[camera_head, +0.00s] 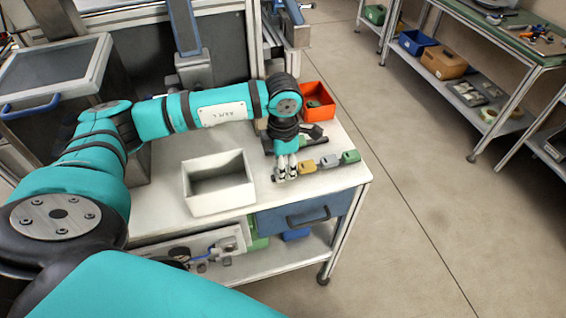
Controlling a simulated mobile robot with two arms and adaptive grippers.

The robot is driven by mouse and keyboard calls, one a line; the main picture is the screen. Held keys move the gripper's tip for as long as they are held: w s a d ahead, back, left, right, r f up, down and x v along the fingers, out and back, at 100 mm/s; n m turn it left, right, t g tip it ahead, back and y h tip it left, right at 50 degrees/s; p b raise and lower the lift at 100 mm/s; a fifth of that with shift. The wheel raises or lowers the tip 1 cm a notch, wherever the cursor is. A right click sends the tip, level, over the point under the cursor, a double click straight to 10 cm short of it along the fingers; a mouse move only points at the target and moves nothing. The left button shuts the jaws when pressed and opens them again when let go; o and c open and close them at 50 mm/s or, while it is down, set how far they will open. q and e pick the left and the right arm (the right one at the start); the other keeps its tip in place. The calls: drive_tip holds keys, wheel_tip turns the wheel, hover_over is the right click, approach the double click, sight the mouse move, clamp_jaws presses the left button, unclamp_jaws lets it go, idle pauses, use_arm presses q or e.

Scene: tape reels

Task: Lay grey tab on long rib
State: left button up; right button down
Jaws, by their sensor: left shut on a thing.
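My left gripper (286,175) points down at the front right of the white table and is shut on a small greyish piece, mostly hidden by the fingers. I cannot tell whether this is the grey tab. To its right, a row of small blocks runs along the table: an orange-yellow one (307,166), a grey one (328,161) and a green one (350,156). The gripper is at the left end of this row. I cannot make out the long rib for certain. Dark, low pieces (313,131) lie behind the gripper, partly hidden by it. My right gripper is not in view.
An open white box (190,190) stands left of the gripper. An orange-red bin (329,113) with something dark inside stands at the back right of the table. A blue drawer (268,220) is under the front edge. Open floor lies to the right, with shelving beyond.

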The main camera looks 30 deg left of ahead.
use_arm(q)
drive_tip(key=shift+f, duration=0.2)
drive_tip(key=o, duration=0.7)
drive_tip(key=shift+r, duration=0.1)
drive_tip(key=shift+r, duration=0.3)
wheel_tip(320, 180, up, 12)
drive_tip(key=b, duration=0.3)
drive_tip(key=shift+f, duration=0.15)
drive_tip(key=shift+d, duration=0.1)
